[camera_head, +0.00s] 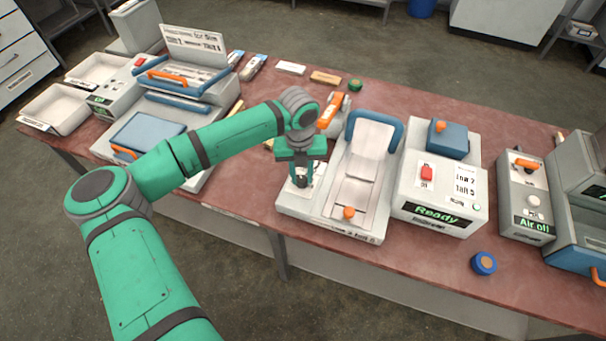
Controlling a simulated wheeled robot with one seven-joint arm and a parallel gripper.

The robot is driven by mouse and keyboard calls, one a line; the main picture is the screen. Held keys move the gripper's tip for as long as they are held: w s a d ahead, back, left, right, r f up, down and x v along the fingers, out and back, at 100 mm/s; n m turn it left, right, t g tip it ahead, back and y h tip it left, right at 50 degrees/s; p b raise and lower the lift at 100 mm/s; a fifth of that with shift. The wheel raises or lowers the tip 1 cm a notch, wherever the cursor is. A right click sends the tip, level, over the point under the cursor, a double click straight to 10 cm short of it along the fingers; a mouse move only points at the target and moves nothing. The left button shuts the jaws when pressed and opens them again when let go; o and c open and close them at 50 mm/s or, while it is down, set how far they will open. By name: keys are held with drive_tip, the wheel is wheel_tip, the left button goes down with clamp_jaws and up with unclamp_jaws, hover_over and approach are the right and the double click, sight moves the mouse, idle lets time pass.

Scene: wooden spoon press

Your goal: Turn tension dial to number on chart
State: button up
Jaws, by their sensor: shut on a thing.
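My gripper (303,178) points straight down at the left part of the grey press base (323,222), over a pale plate with dark marks. Its fingers are shut on what appears to be the tension dial there. The fingers hide most of the dial, and I cannot read its number. A white chart board (195,44) with printed lines stands tilted at the back left; its text is too small to read surely.
Right of my gripper is a blue-framed sloping chute (367,165) with an orange knob. A control box (441,190) shows "Ready". Another box (526,195) reads "Air off". A blue round piece (484,263) lies near the front edge. Trays and machines fill the left side.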

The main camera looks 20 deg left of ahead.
drive_tip(key=m, duration=0.3)
drive_tip(key=shift+m, duration=0.4)
drive_tip(key=m, duration=0.3)
drive_tip(key=shift+s+m, duration=0.15)
drive_tip(key=shift+m, duration=0.15)
drive_tip(key=m, duration=1.3)
drive_tip(key=shift+w+m, duration=0.2)
drive_tip(key=shift+m, duration=0.1)
drive_tip(key=m, duration=0.3)
drive_tip(key=shift+s+m, duration=0.1)
drive_tip(key=shift+m, duration=2)
